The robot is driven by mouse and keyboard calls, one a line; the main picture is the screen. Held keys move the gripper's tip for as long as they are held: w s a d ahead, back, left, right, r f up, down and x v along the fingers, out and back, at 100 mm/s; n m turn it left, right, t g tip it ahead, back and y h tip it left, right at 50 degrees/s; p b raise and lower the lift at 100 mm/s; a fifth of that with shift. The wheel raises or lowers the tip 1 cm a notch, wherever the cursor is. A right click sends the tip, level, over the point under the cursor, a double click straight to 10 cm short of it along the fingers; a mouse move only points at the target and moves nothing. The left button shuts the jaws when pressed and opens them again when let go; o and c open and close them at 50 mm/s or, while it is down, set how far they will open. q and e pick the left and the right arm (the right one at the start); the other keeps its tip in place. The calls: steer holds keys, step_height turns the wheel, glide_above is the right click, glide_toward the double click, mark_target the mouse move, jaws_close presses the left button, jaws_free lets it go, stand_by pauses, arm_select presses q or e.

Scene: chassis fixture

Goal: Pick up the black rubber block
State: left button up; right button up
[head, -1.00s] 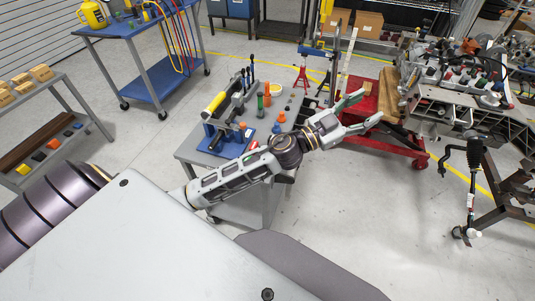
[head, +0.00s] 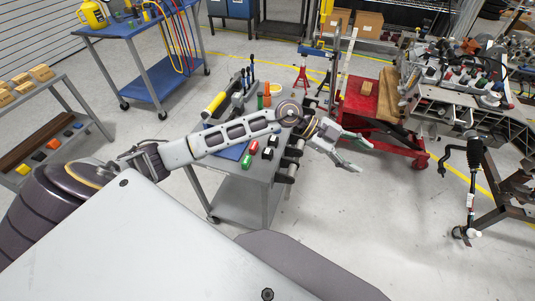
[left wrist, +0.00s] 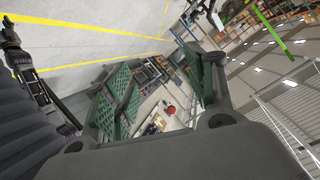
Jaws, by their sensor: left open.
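Small dark blocks lie in two places in the head view, and I cannot tell which is the black rubber block. One black block (head: 268,153) lies on the grey cart (head: 262,175), near a red block (head: 254,146) and a green block (head: 247,161). Another dark block (head: 38,156) lies on the lower level of the left rack. My left gripper (head: 363,156) is open and empty, past the cart's right edge and above the floor. Its green finger pads show apart in the left wrist view (left wrist: 165,88). My left arm hides part of the cart top. My right gripper is not in view.
The left rack (head: 58,95) also holds wooden, orange and yellow blocks. A blue-topped cart (head: 150,85) stands behind. A red cart (head: 375,108) stands near my left gripper.

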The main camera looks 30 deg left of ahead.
arm_select(q)
steer(key=w+a+f+g+y, duration=0.1)
steer(key=a+f+y, duration=0.3)
steer(key=a, duration=0.2)
steer(key=n+g+y, duration=0.2)
steer(key=n+y, duration=0.4)
steer(key=y, duration=0.3)
glide_above(268, 151)
step_height(268, 151, down, 2)
steer(key=shift+w+f, duration=0.15)
steer(key=shift+w, duration=0.05)
steer(key=shift+f, duration=0.1)
steer(key=shift+f, duration=4.2)
steer(key=shift+f+p, duration=0.1)
steer(key=shift+p, duration=0.2)
steer(key=shift+s+a+f+p, duration=0.15)
steer(key=shift+f+p, duration=0.25)
steer(key=shift+f, duration=2.1)
